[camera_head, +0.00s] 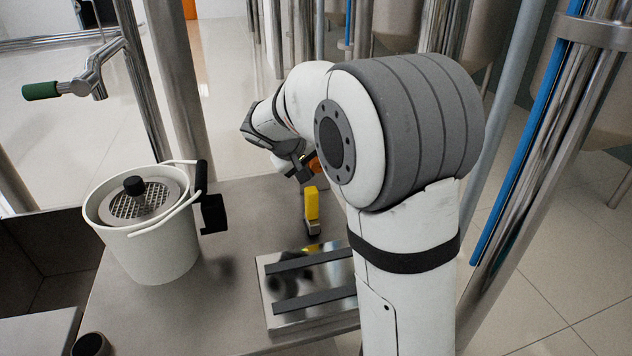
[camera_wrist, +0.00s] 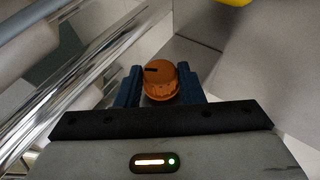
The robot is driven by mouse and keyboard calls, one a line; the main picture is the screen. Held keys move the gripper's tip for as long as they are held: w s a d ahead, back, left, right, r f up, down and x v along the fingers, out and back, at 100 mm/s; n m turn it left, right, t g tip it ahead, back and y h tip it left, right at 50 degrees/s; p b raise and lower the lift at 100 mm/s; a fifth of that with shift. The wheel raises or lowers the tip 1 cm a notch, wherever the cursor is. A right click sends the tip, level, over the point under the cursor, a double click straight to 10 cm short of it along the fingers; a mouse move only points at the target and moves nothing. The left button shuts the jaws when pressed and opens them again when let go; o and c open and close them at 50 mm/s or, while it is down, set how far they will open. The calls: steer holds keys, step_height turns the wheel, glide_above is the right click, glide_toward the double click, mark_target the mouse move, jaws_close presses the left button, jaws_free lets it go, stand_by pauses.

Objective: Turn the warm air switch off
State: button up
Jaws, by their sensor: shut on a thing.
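The warm air switch looks to be the round orange knob (camera_wrist: 160,82) with a dark mark on its face. In the wrist view it sits between the two dark blue fingers of my gripper (camera_wrist: 161,90), which are shut on its sides. In the head view only a small orange part of the knob (camera_head: 315,164) shows beside my gripper (camera_head: 302,172), beyond my arm. The dark mark points to the left in the wrist view. The knob's mount and any labels are hidden.
A white bucket (camera_head: 160,250) with a strainer stands on the metal table (camera_head: 225,300). A yellow-handled item (camera_head: 312,206) and a shiny plate with dark strips (camera_head: 283,262) lie near my arm. Steel pipes stand behind. A green-handled valve (camera_head: 42,91) is at upper left.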

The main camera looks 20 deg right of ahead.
steer(key=h+b, duration=0.2)
steer(key=n+h+b, duration=0.1)
steer(key=h+b, duration=0.1)
steer(key=b, duration=0.1)
steer(key=f+t+h+b, duration=0.1)
steer(key=h+b, duration=0.1)
steer(key=b, duration=0.1)
steer(key=shift+a+n, duration=0.3)
steer(key=shift+r, duration=0.1)
steer(key=o, duration=1)
